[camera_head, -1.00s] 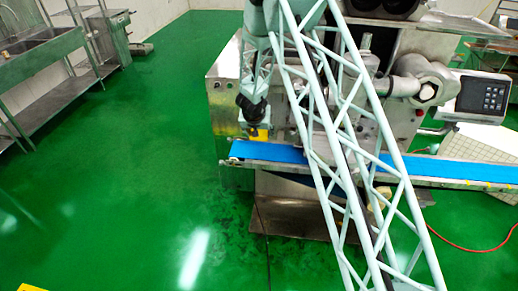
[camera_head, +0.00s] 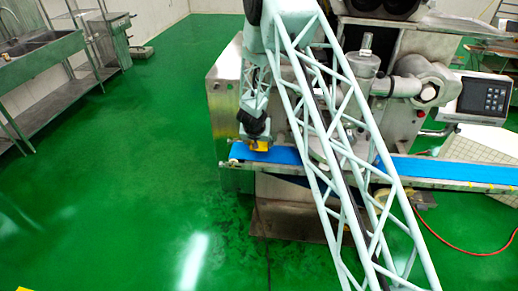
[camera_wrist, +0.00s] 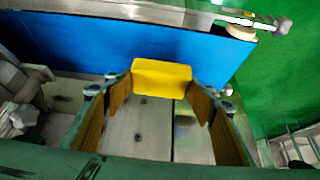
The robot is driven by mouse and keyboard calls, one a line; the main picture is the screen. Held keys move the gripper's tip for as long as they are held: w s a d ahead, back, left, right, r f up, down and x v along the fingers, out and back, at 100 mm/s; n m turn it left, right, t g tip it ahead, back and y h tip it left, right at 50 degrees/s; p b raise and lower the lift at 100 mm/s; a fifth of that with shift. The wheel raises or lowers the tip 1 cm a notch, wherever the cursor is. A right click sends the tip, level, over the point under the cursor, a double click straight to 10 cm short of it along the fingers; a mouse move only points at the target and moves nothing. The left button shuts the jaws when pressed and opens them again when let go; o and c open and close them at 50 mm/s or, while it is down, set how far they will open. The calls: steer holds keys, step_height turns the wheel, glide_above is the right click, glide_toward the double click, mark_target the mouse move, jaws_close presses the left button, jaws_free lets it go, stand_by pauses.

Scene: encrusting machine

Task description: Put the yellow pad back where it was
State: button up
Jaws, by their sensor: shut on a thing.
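The yellow pad (camera_wrist: 161,78) is a small block held between the fingertips of my gripper (camera_wrist: 162,92) in the wrist view. The brown-lined fingers stand on either side of it. In the head view the pad (camera_head: 260,145) shows under my dark gripper (camera_head: 257,141), at the left end of the blue conveyor belt (camera_head: 275,154). In the wrist view the pad overlaps the near edge of the belt (camera_wrist: 90,45). I cannot tell whether the pad touches the belt or is just above it.
The steel machine body (camera_head: 223,95) stands close behind my gripper. A control panel (camera_head: 484,97) is at the right. A second blue belt stretch (camera_head: 450,168) runs right. A sink bench (camera_head: 45,60) stands far left. The green floor (camera_head: 130,180) at left is clear.

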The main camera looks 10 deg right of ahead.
steer(key=shift+f, duration=1.4)
steer(key=shift+f, duration=0.15)
steer(key=o, duration=0.8)
steer(key=shift+r, duration=0.2)
steer(key=shift+s+a+r, duration=0.1)
steer(key=shift+s+r, duration=0.05)
steer(key=shift+r, duration=0.2)
steer(key=shift+p+v, duration=0.35)
steer(key=shift+v, duration=5.25)
